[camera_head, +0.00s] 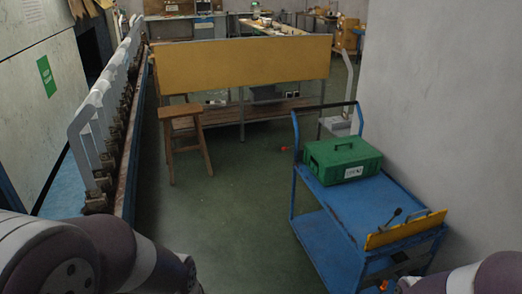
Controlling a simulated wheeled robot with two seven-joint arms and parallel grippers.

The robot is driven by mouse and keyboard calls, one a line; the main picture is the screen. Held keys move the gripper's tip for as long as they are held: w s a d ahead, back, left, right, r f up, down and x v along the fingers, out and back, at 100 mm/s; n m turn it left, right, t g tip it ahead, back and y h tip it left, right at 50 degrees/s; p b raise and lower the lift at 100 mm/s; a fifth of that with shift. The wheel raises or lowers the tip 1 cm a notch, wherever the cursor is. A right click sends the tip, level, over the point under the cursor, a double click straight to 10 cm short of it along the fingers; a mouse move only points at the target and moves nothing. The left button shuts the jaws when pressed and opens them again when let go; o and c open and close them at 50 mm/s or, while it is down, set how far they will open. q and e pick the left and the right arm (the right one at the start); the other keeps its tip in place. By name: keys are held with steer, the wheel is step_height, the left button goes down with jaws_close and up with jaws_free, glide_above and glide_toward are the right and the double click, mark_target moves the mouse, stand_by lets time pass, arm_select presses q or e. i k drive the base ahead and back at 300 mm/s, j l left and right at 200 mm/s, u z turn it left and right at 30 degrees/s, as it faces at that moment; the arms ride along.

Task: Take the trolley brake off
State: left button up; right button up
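The blue trolley (347,210) stands at the right, beside the grey wall. Its dark push handle (325,107) is at the far end. A yellow panel (408,230) stands upright across its near end. A short dark lever with a rounded knob (397,212) slants up just behind that panel; I cannot tell whether it is the brake. A small orange part (400,257) shows low under the near end, partly hidden. My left arm enters at bottom left and my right arm at bottom right, both apart from the trolley. Neither gripper's fingers show.
A green case (342,158) sits on the trolley's top deck. A wooden stool (183,122) and a bench with a yellow board (240,62) stand beyond. A row of grey sock forms (100,105) runs along the left.

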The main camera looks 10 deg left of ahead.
mark_target(291, 148)
steer(key=i+j+z, duration=0.1)
steer(key=i+j, duration=0.6)
steer(key=i, duration=0.2)
steer(key=i+j+z, duration=0.15)
steer(key=i+j, duration=0.65)
steer(key=i+j+z, duration=0.1)
steer(key=i+j, duration=0.8)
steer(key=i+j+z, duration=0.15)
steer(key=i+j, duration=0.75)
